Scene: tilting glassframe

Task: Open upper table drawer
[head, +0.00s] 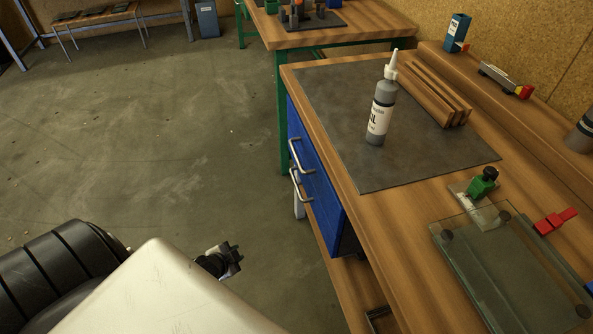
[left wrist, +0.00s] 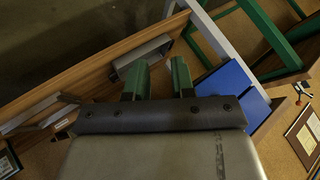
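The workbench (head: 357,212) has a blue drawer unit (head: 318,190) under its left edge, with an upper metal handle (head: 294,154) and a lower handle (head: 299,186). The upper drawer looks shut, seen at a steep angle. A blue panel (left wrist: 234,88) shows at the right in the left wrist view. My left gripper (left wrist: 159,80) has two green-and-dark fingers, apart with nothing between them. In the head view my arm is at the lower left, away from the handles. My right gripper is not in view.
On the bench are a grey mat (head: 340,120), a bottle (head: 381,110), wooden strips (head: 432,92), a green-and-black tool (head: 483,183) and a glass panel (head: 510,265). Open floor (head: 150,150) lies left of the drawers. Another bench (head: 330,38) stands behind.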

